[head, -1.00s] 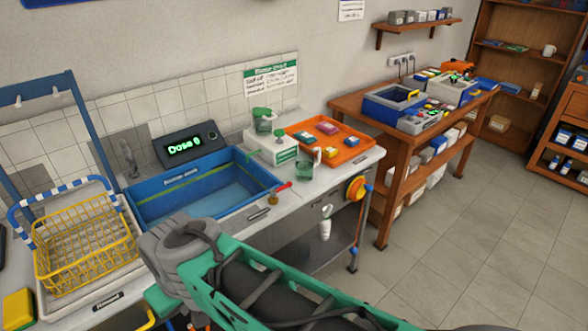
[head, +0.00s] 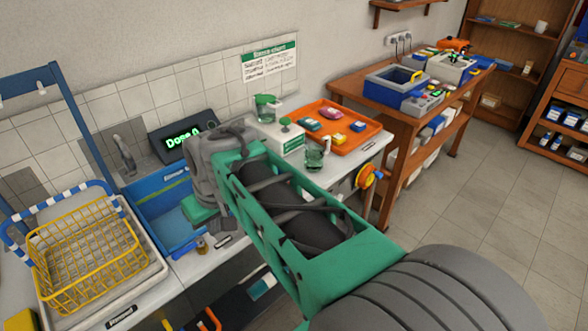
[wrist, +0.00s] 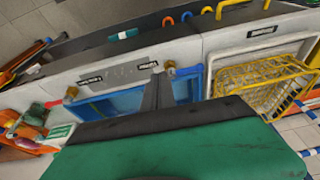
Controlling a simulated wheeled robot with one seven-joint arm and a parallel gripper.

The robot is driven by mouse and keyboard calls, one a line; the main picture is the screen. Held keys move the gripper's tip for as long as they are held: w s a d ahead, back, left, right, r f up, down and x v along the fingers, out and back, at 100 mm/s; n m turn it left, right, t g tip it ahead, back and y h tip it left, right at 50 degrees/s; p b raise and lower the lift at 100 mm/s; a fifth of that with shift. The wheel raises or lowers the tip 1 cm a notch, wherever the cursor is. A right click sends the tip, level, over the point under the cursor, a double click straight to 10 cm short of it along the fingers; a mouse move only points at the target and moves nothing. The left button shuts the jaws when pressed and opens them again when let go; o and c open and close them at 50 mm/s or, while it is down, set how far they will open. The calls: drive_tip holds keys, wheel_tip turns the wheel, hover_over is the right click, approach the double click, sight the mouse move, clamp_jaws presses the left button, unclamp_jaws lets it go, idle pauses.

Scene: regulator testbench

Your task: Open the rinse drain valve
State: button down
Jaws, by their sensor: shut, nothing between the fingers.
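A blue basin (head: 160,205) is set in the counter; it also shows in the wrist view (wrist: 122,105). Two brass valve fittings stand along its front edge. One brass fitting (wrist: 170,68), beside a small black label (wrist: 148,65) and with a blue part at its side, is close to my fingertips. It also shows in the head view (head: 201,243). The other brass fitting (wrist: 72,92) has a red handle (wrist: 53,104). The label wording is too small to tell which is the rinse drain valve. My gripper (wrist: 160,78) is shut and empty; contact with the near fitting is unclear.
A yellow wire basket (head: 85,250) stands left of the basin. An orange knob (head: 366,177) is on the counter's right front.

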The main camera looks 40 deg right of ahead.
drive_tip(key=w+d, duration=0.3)
drive_tip(key=d, duration=0.7)
drive_tip(key=w+d+r, duration=0.1)
drive_tip(key=w+d, duration=0.2)
drive_tip(key=d, duration=0.8)
drive_tip(key=w+d+r+p, duration=0.1)
drive_tip(key=w+d, duration=0.3)
drive_tip(key=d, duration=0.7)
drive_tip(key=shift+t, duration=0.3)
drive_tip(key=shift+d, duration=0.1)
drive_tip(key=shift+f, duration=0.15)
drive_tip(key=x, duration=0.9)
drive_tip(key=shift+p, duration=0.4)
drive_tip(key=s, duration=0.1)
drive_tip(key=s+f, duration=0.1)
drive_tip(key=s, duration=0.1)
drive_tip(key=shift+d+p, duration=0.1)
drive_tip(key=shift+p, duration=0.3)
drive_tip(key=shift+s+f, duration=0.2)
drive_tip(key=shift+s, duration=0.05)
